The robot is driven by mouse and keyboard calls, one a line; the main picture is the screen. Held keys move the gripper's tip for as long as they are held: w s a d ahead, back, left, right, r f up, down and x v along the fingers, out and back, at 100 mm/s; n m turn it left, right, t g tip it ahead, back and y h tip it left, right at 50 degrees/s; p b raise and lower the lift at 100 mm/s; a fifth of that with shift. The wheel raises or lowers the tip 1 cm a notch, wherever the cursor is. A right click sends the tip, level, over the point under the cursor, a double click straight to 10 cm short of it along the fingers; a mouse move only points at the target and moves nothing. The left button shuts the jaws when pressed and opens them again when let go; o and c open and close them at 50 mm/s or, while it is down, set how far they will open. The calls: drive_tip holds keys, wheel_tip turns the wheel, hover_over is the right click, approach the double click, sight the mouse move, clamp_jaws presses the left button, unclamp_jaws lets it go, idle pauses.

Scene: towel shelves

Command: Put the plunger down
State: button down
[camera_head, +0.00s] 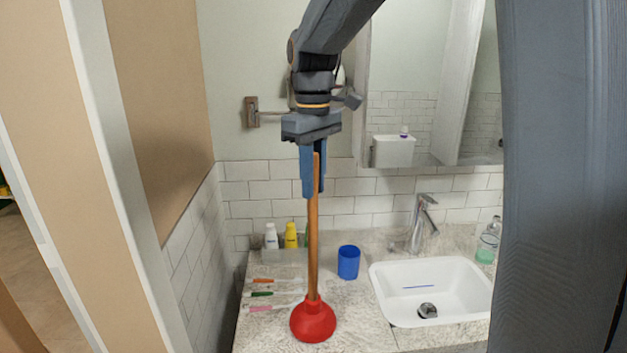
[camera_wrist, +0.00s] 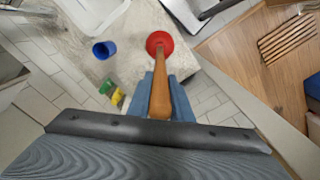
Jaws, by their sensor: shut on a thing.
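The plunger has a red rubber cup (camera_head: 313,321) and a long wooden handle (camera_head: 312,240). It hangs upright, cup down, at the front left of the stone counter (camera_head: 357,322). I cannot tell whether the cup touches the counter. My gripper (camera_head: 311,190) points down and is shut on the upper handle. In the wrist view the handle (camera_wrist: 160,95) runs out from between my blue fingers (camera_wrist: 160,98) to the red cup (camera_wrist: 158,42).
A white sink (camera_head: 445,290) with a faucet (camera_head: 421,222) is to the right. A blue cup (camera_head: 348,262) stands behind the plunger. Several toothbrushes (camera_head: 270,293) lie left. White (camera_head: 271,236) and yellow (camera_head: 291,235) bottles stand at the back. A soap bottle (camera_head: 487,243) is far right.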

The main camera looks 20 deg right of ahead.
drive_tip(key=shift+f, duration=0.9)
drive_tip(key=c, duration=1.6)
unclamp_jaws()
